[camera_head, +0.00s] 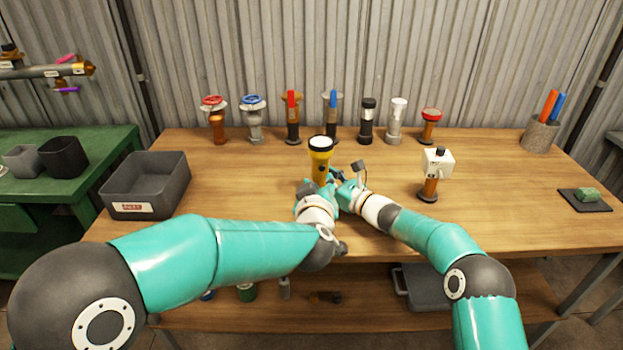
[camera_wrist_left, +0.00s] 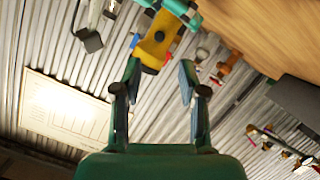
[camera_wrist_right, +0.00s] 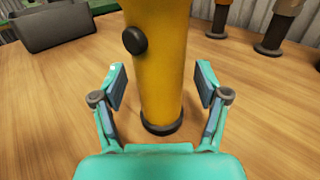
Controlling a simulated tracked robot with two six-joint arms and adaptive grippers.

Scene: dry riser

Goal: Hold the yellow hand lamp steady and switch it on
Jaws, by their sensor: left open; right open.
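The yellow hand lamp (camera_head: 321,167) stands upright on the workbench, with a black collar and pale lens on top. In the right wrist view, its yellow body (camera_wrist_right: 160,75) has a dark round button (camera_wrist_right: 134,40) on the side and a dark base ring on the wood. My right gripper (camera_wrist_right: 160,72) is open, with its fingers to either side of the lower body and visible gaps. My left gripper (camera_wrist_left: 157,75) is open, with the lamp (camera_wrist_left: 153,48) just beyond its fingertips. In the head view, both grippers partly hide the lamp's lower part.
A row of valves and lamps, including a red-wheeled one (camera_head: 214,112), lines the back. A grey bin (camera_head: 147,186) is at left. A white-headed device (camera_head: 437,163) stands right of the lamp. A pen pot (camera_head: 540,134) and a dark pad (camera_head: 571,203) are at far right.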

